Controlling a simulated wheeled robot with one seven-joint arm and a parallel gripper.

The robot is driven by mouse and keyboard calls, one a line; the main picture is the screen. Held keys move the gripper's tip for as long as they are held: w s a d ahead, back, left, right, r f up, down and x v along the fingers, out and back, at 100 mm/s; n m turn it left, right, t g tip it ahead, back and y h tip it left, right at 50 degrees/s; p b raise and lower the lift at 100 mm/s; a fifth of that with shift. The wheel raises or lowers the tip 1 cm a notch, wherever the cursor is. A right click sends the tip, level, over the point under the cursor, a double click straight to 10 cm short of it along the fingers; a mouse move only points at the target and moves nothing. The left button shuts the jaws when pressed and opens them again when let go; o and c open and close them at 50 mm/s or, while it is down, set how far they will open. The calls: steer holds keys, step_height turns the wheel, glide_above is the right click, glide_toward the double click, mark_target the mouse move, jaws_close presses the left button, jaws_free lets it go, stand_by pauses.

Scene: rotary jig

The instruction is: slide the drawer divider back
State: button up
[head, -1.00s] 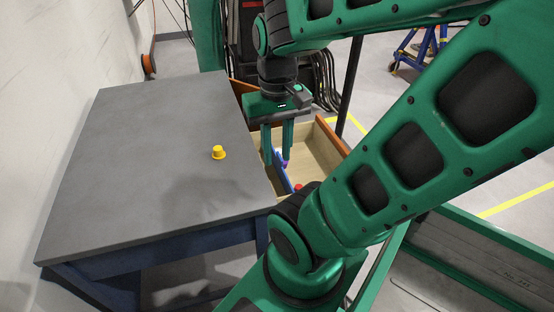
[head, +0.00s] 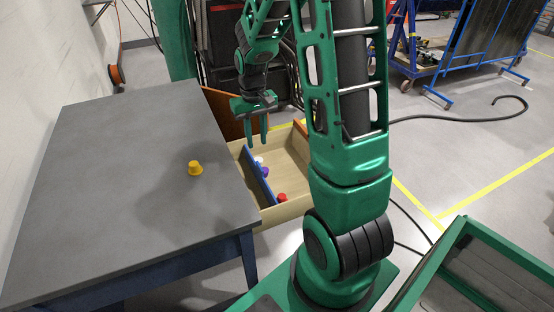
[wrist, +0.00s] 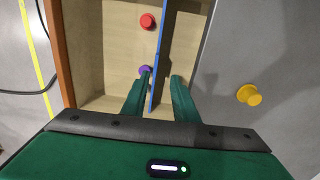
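The blue drawer divider (head: 258,174) stands in the open, pale wooden drawer (head: 292,151), with a narrow strip of drawer floor between it and the table-side wall. The divider also shows in the wrist view (wrist: 162,50). My gripper (head: 257,143) is open and empty over the far end of the drawer. In the wrist view my gripper (wrist: 162,74) has its fingers apart, the divider's line running between them without visible contact. How far the tips are above the divider's edge I cannot tell.
A red piece (head: 282,197), a purple piece (head: 264,171) and a white piece (head: 258,160) are in the wider compartment beside the divider. A yellow piece (head: 195,168) stands on the grey table (head: 120,190).

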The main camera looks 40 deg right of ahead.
mark_target(260, 166)
steer(key=f, duration=0.4)
steer(key=d+f, duration=0.1)
steer(key=f, duration=0.3)
steer(key=w+f, duration=0.1)
steer(key=f, duration=0.4)
steer(key=shift+d, duration=0.25)
jaws_close()
stand_by(1.0)
